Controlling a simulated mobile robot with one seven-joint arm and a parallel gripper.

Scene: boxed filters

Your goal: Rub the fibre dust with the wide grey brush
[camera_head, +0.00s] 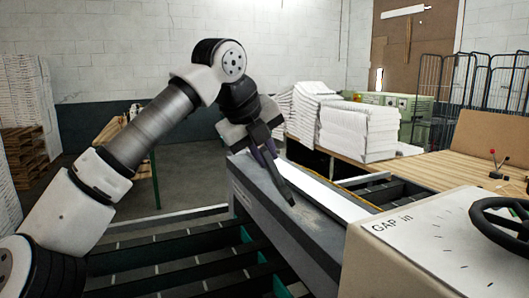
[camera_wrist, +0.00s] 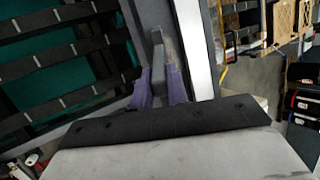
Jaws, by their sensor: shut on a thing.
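My gripper (camera_head: 268,150) has purple fingers and is shut on a dark grey brush (camera_head: 282,184), which slants down to the right over a grey ledge. In the wrist view the brush (camera_wrist: 157,58) sticks out between the two purple fingers (camera_wrist: 160,88). The fibre dust (camera_head: 312,217) is a faint pale, brownish smear on the grey ledge (camera_head: 272,218), just in front and right of the brush's lower end. The brush end is close to the ledge; I cannot tell whether it touches. The bristles are not clearly visible.
A white strip (camera_head: 330,196) runs along the ledge's far side. Dark slatted rollers (camera_head: 180,262) lie to the left. A beige box marked "GAP in" (camera_head: 430,235) with a black handwheel (camera_head: 505,222) stands at right. White stacked filters (camera_head: 358,132) are behind.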

